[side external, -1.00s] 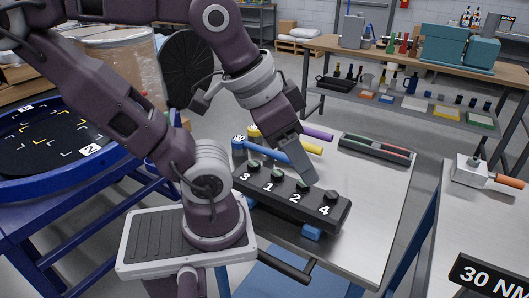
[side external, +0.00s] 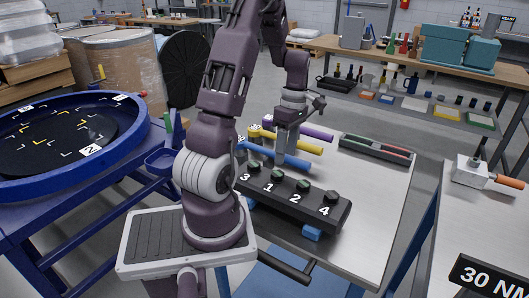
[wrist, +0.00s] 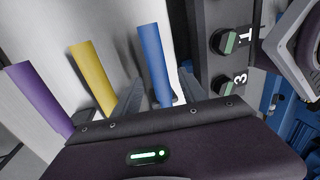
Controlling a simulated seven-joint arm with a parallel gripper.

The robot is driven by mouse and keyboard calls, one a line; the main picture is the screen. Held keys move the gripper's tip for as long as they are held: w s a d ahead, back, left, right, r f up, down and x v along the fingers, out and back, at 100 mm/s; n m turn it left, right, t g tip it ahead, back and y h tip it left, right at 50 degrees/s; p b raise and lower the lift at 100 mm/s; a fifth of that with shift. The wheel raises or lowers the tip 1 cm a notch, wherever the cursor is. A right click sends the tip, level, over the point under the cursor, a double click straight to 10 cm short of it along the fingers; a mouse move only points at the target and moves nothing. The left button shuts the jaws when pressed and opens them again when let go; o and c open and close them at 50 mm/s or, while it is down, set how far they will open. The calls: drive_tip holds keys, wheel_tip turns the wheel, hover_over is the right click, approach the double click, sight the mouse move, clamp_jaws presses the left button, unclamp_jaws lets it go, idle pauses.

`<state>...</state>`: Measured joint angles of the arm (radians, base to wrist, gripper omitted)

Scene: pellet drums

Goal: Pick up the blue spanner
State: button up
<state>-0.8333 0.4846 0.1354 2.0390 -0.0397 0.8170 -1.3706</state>
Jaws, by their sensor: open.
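The blue spanner (side external: 262,153) lies behind the numbered block on the metal table, its handle pointing right. In the wrist view its blue handle (wrist: 154,62) runs up between my two grey fingers. My gripper (side external: 284,155) is open and points down at the blue spanner in the side view, with a finger on each side of the handle. Contact with the handle cannot be told. The yellow spanner (side external: 302,143) and the purple spanner (side external: 315,133) lie behind it, side by side. The spanner heads are partly hidden by my arm and gripper.
The black block (side external: 312,208) with numbered bolts stands just in front of the blue spanner. A dark tray (side external: 375,149) with red and green strips lies at the back right. The table's right part is clear. A blue round drum rim (side external: 135,141) stands left.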

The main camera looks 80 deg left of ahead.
drive_tip(key=shift+s+d+f, duration=0.1)
drive_tip(key=shift+f, duration=0.5)
drive_tip(key=shift+s+d+f, duration=0.1)
drive_tip(key=shift+f, duration=0.45)
clamp_jaws()
idle(0.5)
